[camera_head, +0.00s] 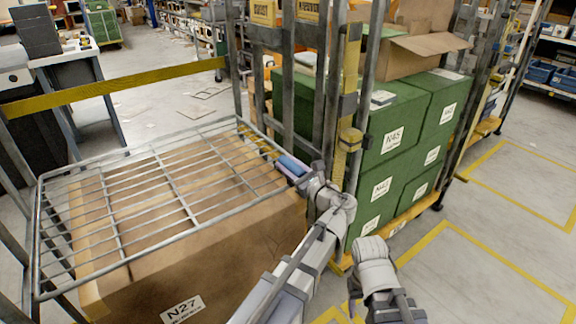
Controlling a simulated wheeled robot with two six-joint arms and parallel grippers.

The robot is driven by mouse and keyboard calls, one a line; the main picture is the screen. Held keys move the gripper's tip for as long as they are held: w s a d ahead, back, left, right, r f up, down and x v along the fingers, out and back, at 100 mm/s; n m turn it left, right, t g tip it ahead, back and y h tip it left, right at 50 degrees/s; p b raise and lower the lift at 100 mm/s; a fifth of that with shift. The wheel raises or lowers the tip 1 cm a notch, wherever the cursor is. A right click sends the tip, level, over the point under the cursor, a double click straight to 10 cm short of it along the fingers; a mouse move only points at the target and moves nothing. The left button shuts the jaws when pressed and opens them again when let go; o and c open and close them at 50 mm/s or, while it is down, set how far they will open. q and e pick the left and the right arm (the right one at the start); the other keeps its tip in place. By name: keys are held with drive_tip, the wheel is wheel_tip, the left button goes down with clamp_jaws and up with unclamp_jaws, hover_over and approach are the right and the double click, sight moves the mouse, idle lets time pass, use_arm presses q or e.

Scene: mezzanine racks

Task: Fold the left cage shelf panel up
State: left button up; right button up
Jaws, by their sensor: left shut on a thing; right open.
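The left cage's shelf panel (165,185) is a grey wire grid. It lies roughly level across the cage, over a large cardboard box labelled N27 (200,260). My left gripper (283,163) is at the panel's right edge near its far right corner and is shut on it. The exact grip is partly hidden by the gripper's own body. My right gripper (354,296) is low at the bottom centre, apart from the panel, and its fingers are mostly hidden by its wrist. It holds nothing that I can see.
Cage posts (332,90) with a yellow strap stand just beyond my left gripper. Green boxes (395,125) are stacked in the cage at the right. A yellow bar (115,88) crosses behind the panel. The marked floor (480,270) at the right is clear.

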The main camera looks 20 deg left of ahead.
use_arm(q)
clamp_jaws()
idle(0.9)
